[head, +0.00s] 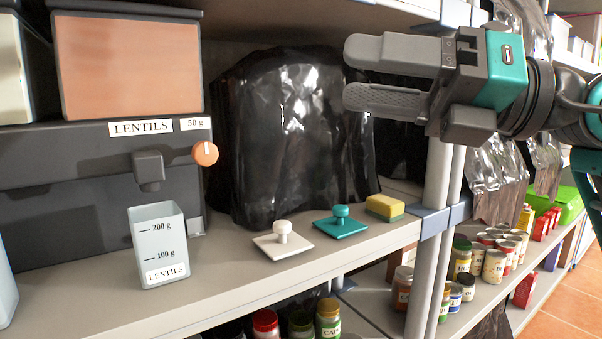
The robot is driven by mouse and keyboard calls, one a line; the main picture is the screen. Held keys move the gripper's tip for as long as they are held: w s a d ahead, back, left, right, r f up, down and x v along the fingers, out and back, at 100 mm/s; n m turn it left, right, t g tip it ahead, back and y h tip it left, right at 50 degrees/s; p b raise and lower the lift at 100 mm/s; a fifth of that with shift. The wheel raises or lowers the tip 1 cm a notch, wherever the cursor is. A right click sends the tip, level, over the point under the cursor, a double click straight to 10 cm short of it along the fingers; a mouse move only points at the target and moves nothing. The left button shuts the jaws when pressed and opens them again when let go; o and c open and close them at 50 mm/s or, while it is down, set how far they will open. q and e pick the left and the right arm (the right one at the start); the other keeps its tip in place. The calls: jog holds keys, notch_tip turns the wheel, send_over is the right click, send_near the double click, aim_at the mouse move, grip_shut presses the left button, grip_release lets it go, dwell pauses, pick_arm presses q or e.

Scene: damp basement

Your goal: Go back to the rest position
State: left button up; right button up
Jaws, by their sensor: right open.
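My right gripper (370,76) comes in from the right at the top of the head view. Its two grey fingers point left and stand apart, with nothing between them. It is in front of the shelf posts and the upper right of a black plastic bag (290,130), above the shelf. My left gripper is not in view.
The shelf (240,272) holds a lentils dispenser (80,190) with an orange knob, a measuring cup (158,240), a white stamp-like piece (283,240), a teal one (341,222) and a sponge (385,207). Jars and cans (492,265) stand lower right. Floor (570,310) is clear there.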

jog(key=w+d+f+m+t+h, duration=0.35)
jog(key=f+m+t, duration=0.25)
jog(key=f+m, duration=0.45)
jog(key=w+d+f+m+t+h, duration=0.2)
jog(key=f+m+t+h, duration=0.25)
jog(key=f+m, duration=0.6)
jog(key=w+d+f+m+t+h, duration=0.25)
jog(key=f+m+t, duration=0.5)
jog(key=m, duration=0.55)
jog(key=s+f+m+g+h, duration=0.4)
jog(key=s+f, duration=0.3)
jog(key=f, duration=0.7)
jog(key=s+f+m+g+h, duration=0.1)
jog(key=s+f+m+g, duration=0.45)
jog(key=f, duration=0.85)
pick_arm(q)
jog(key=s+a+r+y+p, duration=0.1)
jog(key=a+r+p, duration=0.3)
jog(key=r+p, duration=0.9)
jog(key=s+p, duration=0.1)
jog(key=p, duration=0.5)
pick_arm(e)
jog(key=s+d+r+n+g+h, duration=0.1)
jog(key=s+d+r, duration=0.2)
jog(key=r, duration=0.9)
jog(key=shift+s+r+g, duration=0.2)
jog(key=shift+s+g, duration=0.15)
jog(key=shift+s, duration=0.3)
jog(key=shift+n, duration=0.25)
